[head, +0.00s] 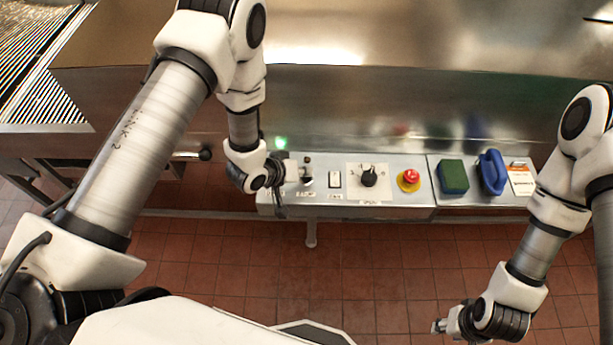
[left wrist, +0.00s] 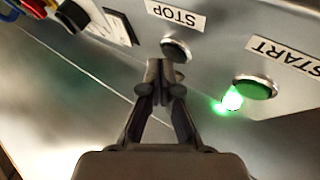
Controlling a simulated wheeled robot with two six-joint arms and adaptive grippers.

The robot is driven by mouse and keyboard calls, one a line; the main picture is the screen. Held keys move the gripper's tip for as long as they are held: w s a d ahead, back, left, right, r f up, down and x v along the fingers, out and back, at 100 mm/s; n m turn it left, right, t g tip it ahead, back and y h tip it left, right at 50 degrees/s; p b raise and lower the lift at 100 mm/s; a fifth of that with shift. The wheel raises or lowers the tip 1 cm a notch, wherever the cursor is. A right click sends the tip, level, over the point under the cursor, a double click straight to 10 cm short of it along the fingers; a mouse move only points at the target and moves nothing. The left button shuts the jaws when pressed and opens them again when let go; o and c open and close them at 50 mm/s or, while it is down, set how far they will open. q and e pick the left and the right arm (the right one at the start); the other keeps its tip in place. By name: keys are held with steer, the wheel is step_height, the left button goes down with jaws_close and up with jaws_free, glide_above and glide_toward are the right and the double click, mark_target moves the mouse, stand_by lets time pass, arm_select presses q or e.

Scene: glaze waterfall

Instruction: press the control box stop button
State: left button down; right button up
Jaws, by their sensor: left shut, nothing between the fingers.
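The control box (head: 345,206) is a long grey metal panel low along the machine's front. In the left wrist view, the dark round stop button (left wrist: 177,46) in a metal ring sits below a STOP label (left wrist: 176,14). My left gripper (left wrist: 164,72) is shut and empty, its fingertips just in front of the stop button and partly covering its lower side. I cannot tell whether they touch. In the head view my left gripper (head: 279,190) is at the panel's left end and hides part of it. My right gripper (head: 440,326) hangs low over the floor; its fingers are too small to read.
A green START button (left wrist: 255,88) with a glowing green light is to the right in the left wrist view. The panel also has a black rotary knob (head: 369,176) and a red emergency button (head: 411,176). A green block (head: 453,176) and a blue-handled item (head: 491,172) lie further right.

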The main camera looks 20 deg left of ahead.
mark_target(304, 179)
arm_select(q)
steer(key=shift+f+b, duration=0.35)
steer(key=shift+f, duration=0.15)
steer(key=shift+r, duration=0.15)
stand_by(0.4)
steer(key=shift+r+p, duration=0.7)
steer(key=shift+r, duration=0.05)
step_height(304, 179, up, 5)
steer(key=p, duration=0.4)
stand_by(0.6)
